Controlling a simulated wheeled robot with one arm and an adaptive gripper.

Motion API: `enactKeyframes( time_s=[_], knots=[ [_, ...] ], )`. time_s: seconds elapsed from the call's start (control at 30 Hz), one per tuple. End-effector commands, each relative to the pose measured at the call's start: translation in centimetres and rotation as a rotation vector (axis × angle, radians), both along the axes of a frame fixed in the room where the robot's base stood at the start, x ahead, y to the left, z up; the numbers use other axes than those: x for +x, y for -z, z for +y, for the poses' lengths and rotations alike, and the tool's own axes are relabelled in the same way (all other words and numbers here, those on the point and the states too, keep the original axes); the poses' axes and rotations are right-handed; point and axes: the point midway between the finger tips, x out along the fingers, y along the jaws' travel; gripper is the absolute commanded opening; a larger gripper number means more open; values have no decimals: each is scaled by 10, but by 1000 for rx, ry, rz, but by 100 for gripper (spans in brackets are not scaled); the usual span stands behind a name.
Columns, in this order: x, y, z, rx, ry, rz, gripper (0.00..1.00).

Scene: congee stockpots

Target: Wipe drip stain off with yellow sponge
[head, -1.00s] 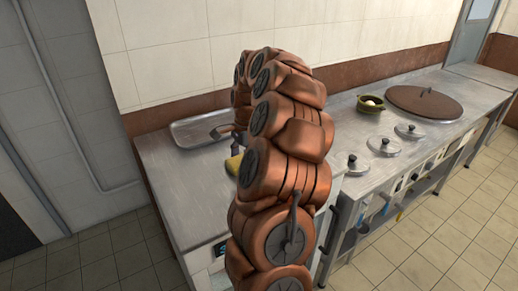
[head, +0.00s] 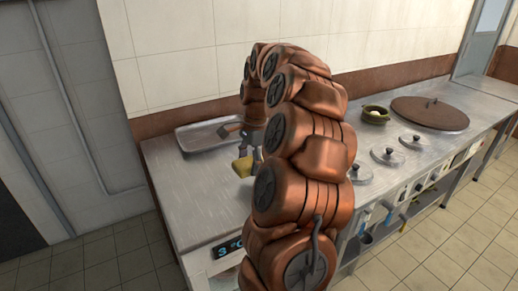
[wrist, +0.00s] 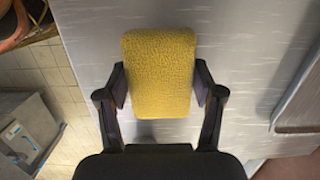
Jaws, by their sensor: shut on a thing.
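The yellow sponge (wrist: 160,72) is held between the two dark fingers of my gripper (wrist: 160,88), one finger pressed to each side. In the head view the sponge (head: 242,167) is over the steel counter (head: 180,190), beside my gripper (head: 251,154), partly covered by my arm. The wrist view looks past the sponge onto the brushed counter top (wrist: 245,70); a small shadow shows below the sponge. I cannot tell whether the sponge touches the surface. I see no clear drip stain in either view; it may be hidden behind my arm or the sponge.
A shallow metal tray (head: 185,141) with a brown-tipped tool (head: 229,130) lies at the counter's back. A digital display (head: 228,246) is on the counter front.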

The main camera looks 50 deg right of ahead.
Motion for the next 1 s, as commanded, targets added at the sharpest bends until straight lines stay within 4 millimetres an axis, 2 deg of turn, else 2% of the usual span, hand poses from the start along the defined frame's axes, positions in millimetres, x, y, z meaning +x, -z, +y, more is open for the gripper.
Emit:
enactKeyframes(
  time_s=[0.2, 0.4, 1.0],
  knots=[
    [1, -22, -2, -5, 2, -6, 34],
    [0, -34, -1, -2, 1, -2, 34],
    [0, -35, -1, -2, 0, -3, 34]
  ],
)
